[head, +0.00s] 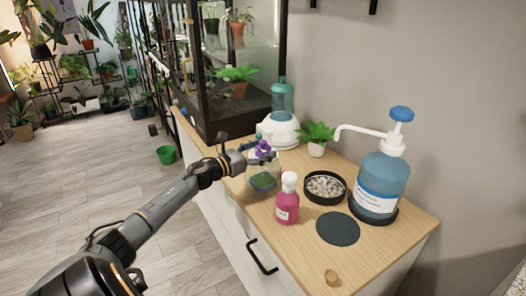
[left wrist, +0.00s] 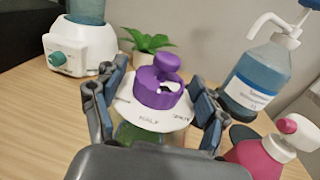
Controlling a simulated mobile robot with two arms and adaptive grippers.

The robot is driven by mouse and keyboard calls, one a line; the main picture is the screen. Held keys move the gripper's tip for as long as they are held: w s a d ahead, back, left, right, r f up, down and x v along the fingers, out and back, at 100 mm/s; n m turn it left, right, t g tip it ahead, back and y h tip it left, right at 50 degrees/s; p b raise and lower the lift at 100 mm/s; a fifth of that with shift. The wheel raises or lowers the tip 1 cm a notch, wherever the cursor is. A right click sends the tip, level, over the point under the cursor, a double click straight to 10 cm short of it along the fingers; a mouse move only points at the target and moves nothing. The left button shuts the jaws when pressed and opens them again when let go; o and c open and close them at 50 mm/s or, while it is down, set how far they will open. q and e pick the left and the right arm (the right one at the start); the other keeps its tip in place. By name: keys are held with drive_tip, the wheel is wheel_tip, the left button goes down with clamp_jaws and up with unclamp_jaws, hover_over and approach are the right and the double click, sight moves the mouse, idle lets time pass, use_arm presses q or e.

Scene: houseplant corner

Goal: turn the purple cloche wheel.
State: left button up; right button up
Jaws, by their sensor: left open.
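The purple cloche wheel (head: 263,148) sits on top of a clear cloche (head: 262,168) on the wooden cabinet top. In the left wrist view the purple wheel (left wrist: 157,85) has a raised knob and sits on a white dial (left wrist: 150,121). The word HALF on the dial faces me; other lettering is hard to read. My left gripper (head: 251,151) is at the wheel. In the left wrist view its open fingers (left wrist: 160,84) stand on either side of the wheel, with visible gaps. The cloche's lower part is mostly hidden there. My right gripper is out of view.
A pink bottle (head: 287,204) stands close in front of the cloche. A black bowl of pebbles (head: 325,188), a blue pump bottle (head: 379,184), a potted plant (head: 317,138) and a white appliance (head: 279,130) stand nearby. A glass tank (head: 237,60) is behind.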

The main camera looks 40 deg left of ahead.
use_arm(q)
drive_tip(key=shift+w, duration=0.3)
drive_tip(key=shift+c, duration=0.4)
drive_tip(key=c, duration=1.1)
drive_tip(key=shift+d, duration=0.1)
